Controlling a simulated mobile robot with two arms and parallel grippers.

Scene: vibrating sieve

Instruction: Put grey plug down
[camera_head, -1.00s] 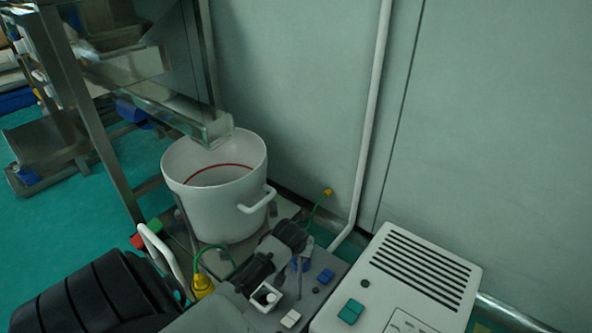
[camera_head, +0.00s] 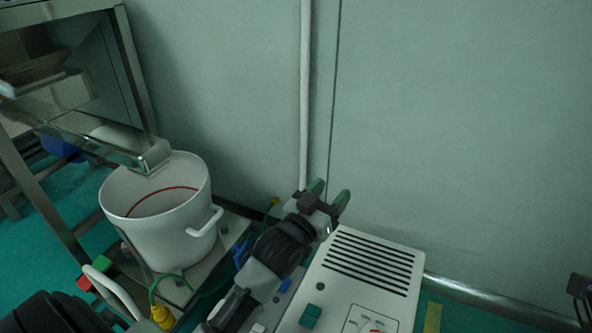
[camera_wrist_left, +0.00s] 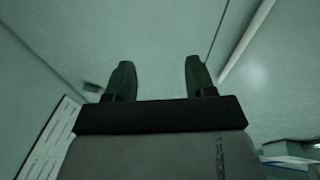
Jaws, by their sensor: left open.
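My left gripper (camera_head: 325,192) is in the head view, raised beyond the far edge of the white slotted control box (camera_head: 368,268) and in front of the wall. Its two green-tipped fingers are apart. In the left wrist view the same gripper (camera_wrist_left: 157,80) shows an open gap with nothing between the fingers. I cannot make out a grey plug in either view. A small dark piece (camera_wrist_left: 91,88) shows left of the fingers in the wrist view; I cannot tell what it is. My right gripper cannot be made out.
A white pot (camera_head: 163,215) stands under the metal sieve chute (camera_head: 105,140) at left. A yellow plug (camera_head: 162,316) with a green cable is in front of it. A pale vertical pipe (camera_head: 305,100) runs up the wall. A dark part (camera_head: 579,287) shows at the right edge.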

